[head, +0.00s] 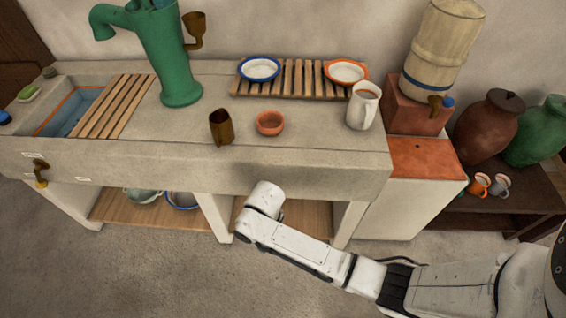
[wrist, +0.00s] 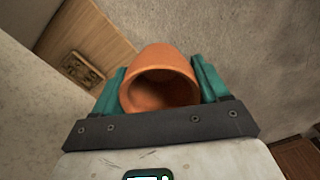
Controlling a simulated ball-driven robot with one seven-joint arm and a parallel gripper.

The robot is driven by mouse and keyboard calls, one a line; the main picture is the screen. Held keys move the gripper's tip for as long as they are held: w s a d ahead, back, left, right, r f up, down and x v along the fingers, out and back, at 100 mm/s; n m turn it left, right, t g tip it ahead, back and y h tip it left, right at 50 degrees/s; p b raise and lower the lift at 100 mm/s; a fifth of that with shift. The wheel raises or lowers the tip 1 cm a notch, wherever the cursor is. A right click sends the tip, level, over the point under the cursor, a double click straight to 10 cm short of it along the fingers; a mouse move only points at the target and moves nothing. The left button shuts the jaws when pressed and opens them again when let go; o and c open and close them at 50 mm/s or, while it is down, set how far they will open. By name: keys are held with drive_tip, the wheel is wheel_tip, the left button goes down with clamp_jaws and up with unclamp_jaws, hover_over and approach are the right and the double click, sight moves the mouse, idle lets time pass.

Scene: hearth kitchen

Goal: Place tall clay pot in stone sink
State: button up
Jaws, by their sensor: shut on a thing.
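The tall clay pot (wrist: 160,60) is orange-brown and shows in the wrist view, with its open mouth facing the camera. My gripper (wrist: 160,82) has its teal fingers on both sides of the pot and is shut on it. In the head view my arm ends low in front of the counter's front face, and the gripper and pot are hidden there. The stone sink (head: 52,122) is at the left of the counter in the head view, with a blue-lined basin partly covered by a wooden slatted rack (head: 118,106).
A green pump (head: 175,60) stands right of the basin. A brown cup (head: 221,127), a small clay bowl (head: 270,123) and a white pitcher (head: 363,105) stand on the counter. A slatted rack (head: 290,78) holds two plates. Below is a wooden shelf (head: 115,208) with bowls.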

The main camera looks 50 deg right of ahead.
drive_tip(key=s+a+f+m, duration=0.2)
drive_tip(key=a+f, duration=0.4)
drive_tip(key=shift+s+a+f, duration=0.15)
drive_tip(key=shift+s+a, duration=0.05)
drive_tip(key=shift+w, duration=0.1)
